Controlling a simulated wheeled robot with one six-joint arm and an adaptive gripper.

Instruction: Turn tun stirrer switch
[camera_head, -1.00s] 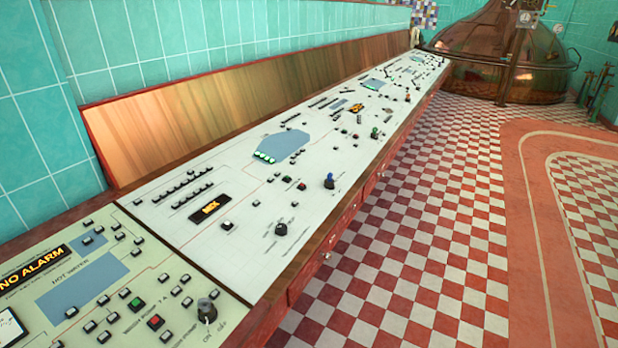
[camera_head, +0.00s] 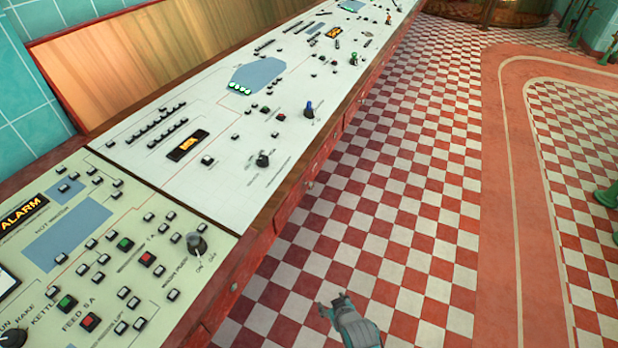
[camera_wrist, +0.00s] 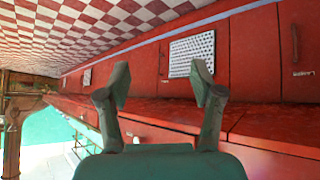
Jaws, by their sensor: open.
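A long sloped control console (camera_head: 225,105) runs from lower left to upper right in the head view. Rotary switches stand on it: a grey knob (camera_head: 196,243) marked ON and OFF, a black knob (camera_head: 262,159), a blue knob (camera_head: 309,109) and a green knob (camera_head: 353,58). The labels are too small to tell which is the tun stirrer switch. My gripper (camera_head: 331,303) is over the floor, right of the console and apart from every knob. In the wrist view my gripper (camera_wrist: 161,82) has its two fingers spread with nothing between them.
The console has a wooden front edge (camera_head: 262,220) and red drawers below. The wrist view shows red cabinet fronts (camera_wrist: 255,50) and a perforated vent (camera_wrist: 191,54). The checkered floor (camera_head: 400,190) beside the console is clear. A copper vessel (camera_head: 470,10) stands at the far end.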

